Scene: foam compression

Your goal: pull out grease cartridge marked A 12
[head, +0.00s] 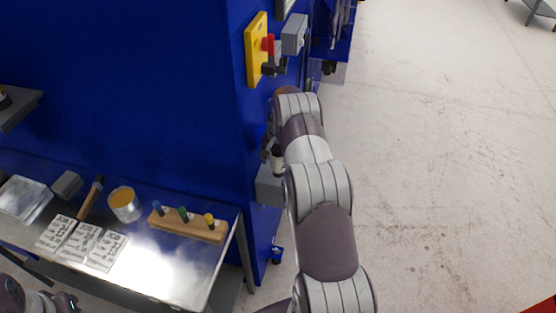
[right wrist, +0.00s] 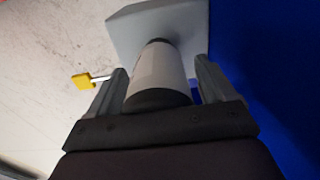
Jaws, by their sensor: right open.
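A pale cylinder with dark ends, which looks like the grease cartridge (right wrist: 158,72), sticks out from a grey block (right wrist: 130,30) in the right wrist view. No A 12 marking is readable. My right gripper (right wrist: 160,68) is open, with one finger on each side of the cylinder; I cannot tell whether either finger touches it. In the head view, the cylinder (head: 277,158) shows small beside my right arm, above a grey box (head: 268,186) on the blue machine's side. Part of my left gripper (head: 64,301) shows in the lower left corner; its jaws cannot be made out.
The blue machine wall (head: 150,90) stands close beside my right arm. A yellow panel with a red handle (head: 257,48) is above. A metal table (head: 165,265) at left holds cards, a tin (head: 124,204) and a wooden rack (head: 188,226).

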